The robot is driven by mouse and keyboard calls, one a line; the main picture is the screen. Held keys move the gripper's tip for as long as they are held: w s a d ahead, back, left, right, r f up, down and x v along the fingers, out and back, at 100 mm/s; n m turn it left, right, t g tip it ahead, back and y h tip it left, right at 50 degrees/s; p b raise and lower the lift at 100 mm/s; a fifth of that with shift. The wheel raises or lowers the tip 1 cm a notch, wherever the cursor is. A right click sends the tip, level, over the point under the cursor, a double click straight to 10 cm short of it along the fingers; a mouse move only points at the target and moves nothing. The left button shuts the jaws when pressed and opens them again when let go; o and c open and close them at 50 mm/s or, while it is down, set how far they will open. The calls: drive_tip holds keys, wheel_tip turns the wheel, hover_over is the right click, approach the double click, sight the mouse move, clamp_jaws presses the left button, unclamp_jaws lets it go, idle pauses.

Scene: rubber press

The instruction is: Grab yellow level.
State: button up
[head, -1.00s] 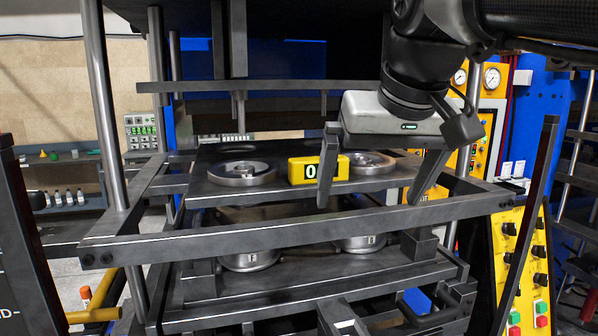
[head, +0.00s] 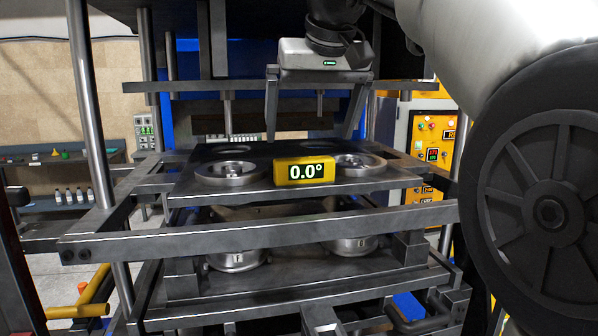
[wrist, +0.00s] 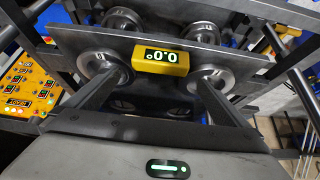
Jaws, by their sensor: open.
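The yellow level (head: 304,171) lies on the press's upper dark plate, at its front edge between two round metal rings. Its display reads 0.0°. In the wrist view the level (wrist: 160,60) appears upside down, just beyond the fingertips and roughly centred between them. My gripper (head: 309,138) is open and empty, its two fingers pointing down above and behind the level in the head view. The gripper's fingers also show in the wrist view (wrist: 160,80), spread wider than the level. No contact between fingers and level is visible.
Metal rings (head: 233,170) (head: 357,163) flank the level on the plate. A horizontal bar (head: 260,235) crosses in front of the plate. A vertical post (head: 92,110) stands at left. A yellow control panel (head: 428,150) stands behind at right.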

sight(305, 159)
drive_tip(key=x, duration=0.9)
drive_tip(key=shift+w+a+f, duration=0.1)
drive_tip(key=shift+f, duration=0.1)
drive_tip(key=shift+r, duration=0.1)
drive_tip(key=c, duration=1)
